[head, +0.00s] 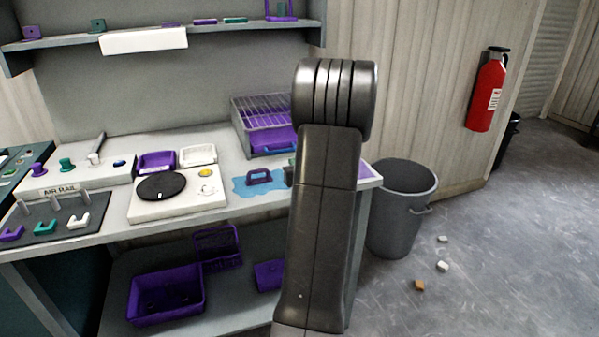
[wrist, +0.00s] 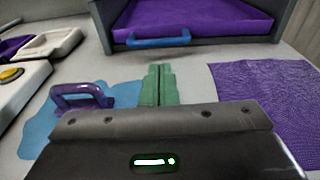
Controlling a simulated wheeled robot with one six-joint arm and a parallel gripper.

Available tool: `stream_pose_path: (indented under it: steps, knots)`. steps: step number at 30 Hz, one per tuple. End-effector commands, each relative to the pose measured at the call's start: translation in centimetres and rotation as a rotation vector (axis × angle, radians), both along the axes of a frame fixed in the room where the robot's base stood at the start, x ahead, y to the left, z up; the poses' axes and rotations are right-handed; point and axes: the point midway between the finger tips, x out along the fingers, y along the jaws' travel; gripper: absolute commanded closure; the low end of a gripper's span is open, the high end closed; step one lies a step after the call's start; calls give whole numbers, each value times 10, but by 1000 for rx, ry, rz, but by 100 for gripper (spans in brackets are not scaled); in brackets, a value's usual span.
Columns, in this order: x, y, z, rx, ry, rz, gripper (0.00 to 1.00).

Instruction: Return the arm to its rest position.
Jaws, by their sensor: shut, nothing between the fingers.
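My gripper (wrist: 158,84) shows in the wrist view as two green fingers pressed together, shut and empty. They point toward the grey rack with the purple tray. A purple handled piece (wrist: 82,96) lies on a blue patch to their left, apart from them. In the head view my arm stands tall in front of the right end of the bench. It hides most of my gripper and part of the bench behind it.
The rack (head: 262,120) stands at the back of the bench (head: 110,222), near my arm. A purple textured mat (wrist: 270,105) lies to the right of my gripper. A grey bin (head: 398,225) stands right of my arm. Several small scraps lie on the otherwise open floor.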

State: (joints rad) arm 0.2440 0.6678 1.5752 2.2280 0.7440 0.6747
Motion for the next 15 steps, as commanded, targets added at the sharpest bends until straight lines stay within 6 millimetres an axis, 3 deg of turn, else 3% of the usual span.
stream_pose_path:
  steps: [6, 15]
  knots:
    - [-34, -13, 4, -1, 1, -3, 100]
    - [-46, -15, 6, 1, 1, 0, 100]
